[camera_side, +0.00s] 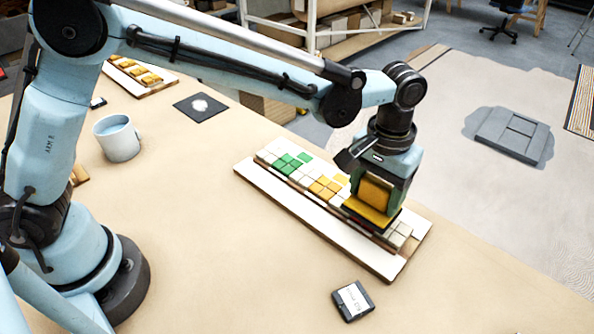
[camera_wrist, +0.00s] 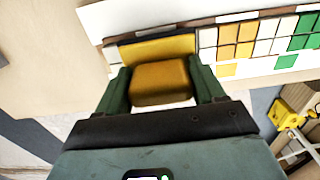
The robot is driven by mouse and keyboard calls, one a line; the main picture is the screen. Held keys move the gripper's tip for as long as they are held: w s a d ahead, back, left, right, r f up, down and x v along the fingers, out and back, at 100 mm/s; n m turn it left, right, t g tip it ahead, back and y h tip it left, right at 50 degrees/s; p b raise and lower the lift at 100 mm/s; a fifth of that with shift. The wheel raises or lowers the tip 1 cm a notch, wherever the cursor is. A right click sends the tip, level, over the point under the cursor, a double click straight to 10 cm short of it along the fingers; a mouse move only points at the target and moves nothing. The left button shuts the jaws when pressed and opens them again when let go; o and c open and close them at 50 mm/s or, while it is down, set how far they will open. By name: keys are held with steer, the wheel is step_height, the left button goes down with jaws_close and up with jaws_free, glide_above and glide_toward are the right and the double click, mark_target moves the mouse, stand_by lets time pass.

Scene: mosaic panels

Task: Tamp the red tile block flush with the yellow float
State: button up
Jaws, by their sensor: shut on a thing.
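My gripper (camera_side: 376,192) is shut on the yellow float (camera_side: 368,212), gripping its block-shaped handle. In the wrist view the float's handle (camera_wrist: 160,83) sits between my two green fingers (camera_wrist: 160,88). The float's flat plate lies over the right part of the mosaic panel (camera_side: 300,208), on or just above the tiles; I cannot tell if it touches. The panel holds rows of green, white and yellow-orange tiles. The red tile block is not visible in either view; the float and gripper cover part of the panel.
A small dark labelled box (camera_side: 353,300) lies on the table in front of the panel. The table's front middle is clear.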

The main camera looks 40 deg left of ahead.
steer(key=shift+r, duration=2.9)
